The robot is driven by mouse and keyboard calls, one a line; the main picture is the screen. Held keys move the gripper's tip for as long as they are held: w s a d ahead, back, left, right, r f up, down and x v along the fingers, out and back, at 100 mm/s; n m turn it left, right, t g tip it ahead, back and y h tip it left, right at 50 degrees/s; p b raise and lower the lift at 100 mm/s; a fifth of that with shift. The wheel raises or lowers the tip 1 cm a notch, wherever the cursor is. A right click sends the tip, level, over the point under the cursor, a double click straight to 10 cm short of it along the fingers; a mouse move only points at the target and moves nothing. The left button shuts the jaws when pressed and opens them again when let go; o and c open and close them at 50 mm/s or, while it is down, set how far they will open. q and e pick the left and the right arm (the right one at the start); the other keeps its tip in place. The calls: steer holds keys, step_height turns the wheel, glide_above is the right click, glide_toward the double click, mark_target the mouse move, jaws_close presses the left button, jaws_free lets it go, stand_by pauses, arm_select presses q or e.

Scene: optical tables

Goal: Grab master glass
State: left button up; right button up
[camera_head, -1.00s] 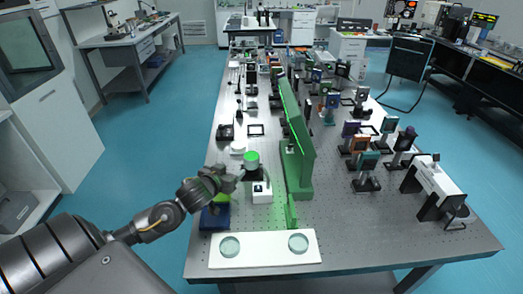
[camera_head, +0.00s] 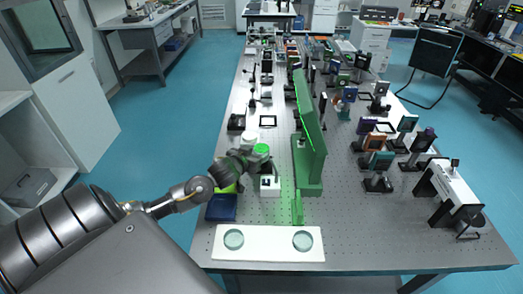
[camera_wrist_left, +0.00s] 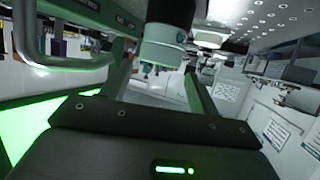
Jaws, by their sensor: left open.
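My left gripper (camera_head: 250,160) is open, at the left side of a small upright piece with a bright green round top (camera_head: 261,150). In the left wrist view a cylinder (camera_wrist_left: 165,40), white below and dark above, shows between the spread fingers (camera_wrist_left: 158,85); I cannot tell whether they touch it. Two round clear glass discs, a left one (camera_head: 234,239) and a right one (camera_head: 303,240), lie in a white plate (camera_head: 268,253) at the table's near edge. No label shows which piece is the master glass. My right gripper is not in view.
A tall green panel (camera_head: 309,135) stands right of the gripper. A white block (camera_head: 270,187) and a blue tray (camera_head: 221,208) are close by. Several optical mounts fill the right side of the table (camera_head: 400,235). Its front right surface is bare.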

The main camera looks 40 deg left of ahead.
mark_target(260, 149)
arm_select(q)
steer(key=x, duration=0.5)
steer(key=shift+w+p, duration=0.15)
steer(key=shift+p, duration=0.2)
steer(key=shift+c, duration=0.3)
steer(key=c, duration=0.8)
steer(key=shift+o, duration=0.2)
